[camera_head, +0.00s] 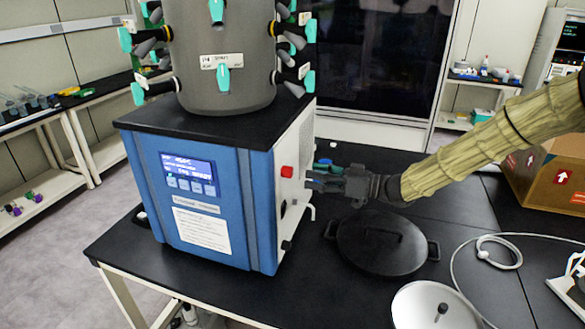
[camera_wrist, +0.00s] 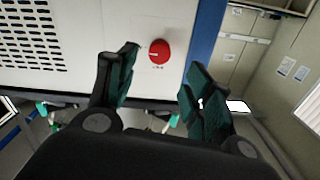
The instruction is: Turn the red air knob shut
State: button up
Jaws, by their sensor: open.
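The red air knob (camera_wrist: 159,51) is a round red dial with a white mark pointing left in the wrist view. It sits on the white side panel of the blue freeze dryer (camera_head: 205,200). In the head view the red part on that side panel (camera_head: 287,171) is small. My gripper (camera_head: 318,182) is at the right of the freeze dryer, pointing at the side panel. In the wrist view my gripper (camera_wrist: 160,87) is open and empty, with a green-padded finger on either side of the knob's line. The knob shows beyond the fingertips, apart from them.
A cardboard box (camera_head: 548,180) is at the far right. The dryer's grey drum (camera_head: 221,55) carries several teal-handled valves.

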aim_at(292, 172)
jog(key=p+x, duration=0.2)
jog(key=x, duration=0.3)
jog(key=shift+w, duration=0.25)
jog(key=shift+x, duration=0.75)
jog(key=shift+a+f, duration=0.2)
jog(key=shift+a, duration=0.05)
jog(key=c, duration=1)
